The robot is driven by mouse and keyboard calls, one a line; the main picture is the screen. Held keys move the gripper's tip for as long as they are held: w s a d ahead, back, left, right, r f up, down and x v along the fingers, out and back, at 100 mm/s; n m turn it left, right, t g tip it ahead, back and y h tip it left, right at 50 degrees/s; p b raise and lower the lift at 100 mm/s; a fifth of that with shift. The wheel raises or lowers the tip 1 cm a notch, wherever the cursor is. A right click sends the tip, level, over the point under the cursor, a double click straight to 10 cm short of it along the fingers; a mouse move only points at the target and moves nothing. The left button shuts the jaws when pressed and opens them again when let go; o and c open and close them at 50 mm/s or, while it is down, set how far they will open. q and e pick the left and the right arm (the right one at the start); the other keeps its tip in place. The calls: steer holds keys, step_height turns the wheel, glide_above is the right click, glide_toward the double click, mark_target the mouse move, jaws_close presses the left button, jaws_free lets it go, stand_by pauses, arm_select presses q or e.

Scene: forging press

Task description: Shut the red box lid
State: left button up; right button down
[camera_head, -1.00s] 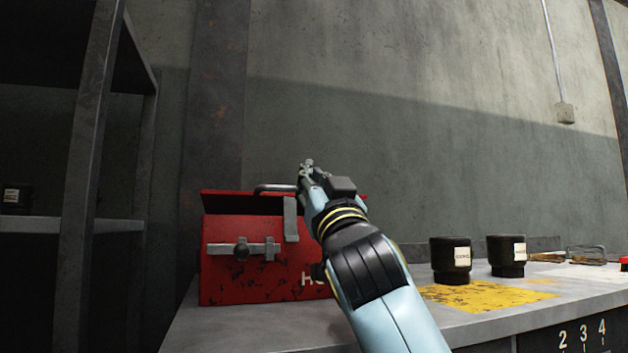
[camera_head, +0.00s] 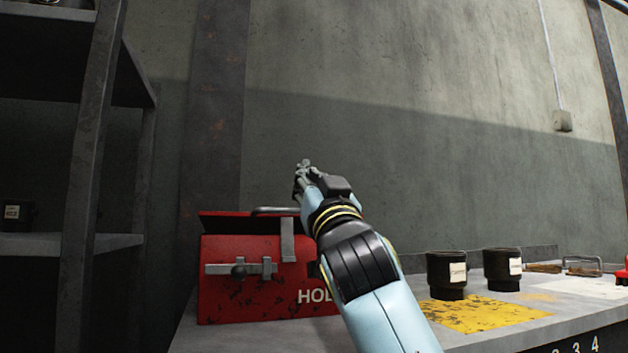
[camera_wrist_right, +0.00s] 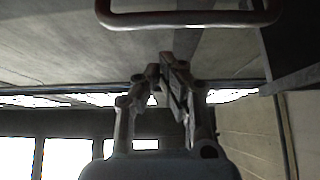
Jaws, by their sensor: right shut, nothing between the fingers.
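The red box (camera_head: 250,285) stands on the left end of the grey bench, with worn paint and white lettering partly hidden by my right arm. A grey latch bar with a knob (camera_head: 239,270) crosses the front. My right gripper (camera_head: 304,165) is shut and empty, above the handle in the picture and apart from it. My left gripper is out of view.
Two black cups (camera_head: 447,273) (camera_head: 502,268) stand on the bench right of my arm, near a worn yellow patch (camera_head: 485,312). Handled tools (camera_head: 582,266) lie farther right. A dark metal shelf (camera_head: 85,150) stands left of the box.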

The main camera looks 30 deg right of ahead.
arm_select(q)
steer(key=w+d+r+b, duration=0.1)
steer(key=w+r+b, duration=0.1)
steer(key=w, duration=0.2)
arm_select(e)
steer(key=s+a+f+g+p, duration=0.1)
steer(key=s+f+p, duration=0.1)
steer(key=s+f, duration=0.5)
step_height(320, 180, up, 11)
steer(key=s+g+y+p, duration=0.25)
steer(key=g+p, duration=0.45)
steer(key=p, duration=3.1)
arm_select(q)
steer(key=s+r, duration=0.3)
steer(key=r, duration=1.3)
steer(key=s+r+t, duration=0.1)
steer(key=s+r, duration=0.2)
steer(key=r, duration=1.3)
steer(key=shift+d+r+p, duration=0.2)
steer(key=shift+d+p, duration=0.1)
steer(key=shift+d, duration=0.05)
arm_select(e)
steer(key=w+d+f, duration=0.3)
steer(key=w+f, duration=0.2)
steer(key=w, duration=0.4)
steer(key=shift+w+f, duration=0.4)
steer(key=shift+h, duration=0.25)
